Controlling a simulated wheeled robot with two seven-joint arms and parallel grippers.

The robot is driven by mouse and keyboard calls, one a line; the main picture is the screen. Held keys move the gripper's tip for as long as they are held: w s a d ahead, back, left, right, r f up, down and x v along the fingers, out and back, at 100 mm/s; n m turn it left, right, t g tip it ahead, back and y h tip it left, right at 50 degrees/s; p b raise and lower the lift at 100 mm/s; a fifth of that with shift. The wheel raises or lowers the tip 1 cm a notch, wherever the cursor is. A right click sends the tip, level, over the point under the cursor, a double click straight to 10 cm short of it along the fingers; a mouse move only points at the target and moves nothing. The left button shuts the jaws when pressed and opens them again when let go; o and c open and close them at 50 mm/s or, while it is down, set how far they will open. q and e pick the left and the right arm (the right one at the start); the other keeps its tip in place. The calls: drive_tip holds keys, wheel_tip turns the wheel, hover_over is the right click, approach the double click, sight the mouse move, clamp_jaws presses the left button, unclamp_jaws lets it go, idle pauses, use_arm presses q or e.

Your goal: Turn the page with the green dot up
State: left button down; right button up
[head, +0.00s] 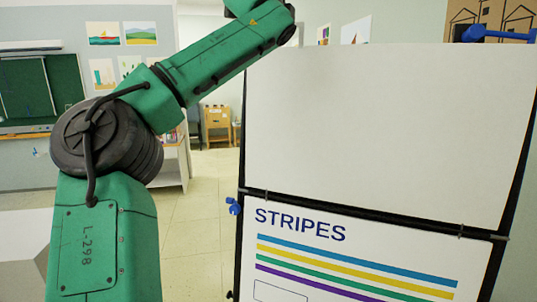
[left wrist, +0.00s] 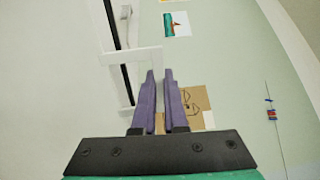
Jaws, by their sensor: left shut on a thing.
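A flip chart stands at the right of the head view. Its lower sheet (head: 345,265) reads "STRIPES" above blue, yellow, green and purple bands. Above the ring bar (head: 365,212) a blank white page (head: 390,125) stands upright, its top edge high in the view. No green dot shows. My left arm rises past the chart's left side and leaves at the top, so its gripper is outside the head view. In the left wrist view my left gripper (left wrist: 161,76) has its purple fingers close together at a thin white edge (left wrist: 130,57); the exact contact is hard to make out.
Blue knobs stick out at the chart's left side (head: 234,206) and upper right (head: 498,34). A white shelf (head: 172,160) and a small wooden chair (head: 218,122) stand behind. The tiled floor (head: 205,210) left of the chart is clear.

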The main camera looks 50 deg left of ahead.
use_arm(q)
drive_tip(key=shift+x, duration=2.15)
drive_tip(key=shift+s+a, duration=0.1)
drive_tip(key=shift+s, duration=0.05)
use_arm(e)
drive_tip(key=shift+a, duration=0.3)
use_arm(q)
drive_tip(key=c, duration=0.9)
unclamp_jaws()
drive_tip(key=shift+s+a+f, duration=0.1)
drive_tip(key=shift+s+a, duration=0.05)
drive_tip(key=shift+s, duration=0.05)
use_arm(e)
drive_tip(key=shift+d, duration=0.1)
use_arm(q)
drive_tip(key=shift+w+f, duration=0.1)
drive_tip(key=shift+w, duration=0.15)
use_arm(e)
drive_tip(key=shift+d, duration=0.1)
use_arm(q)
drive_tip(key=shift+s, duration=0.2)
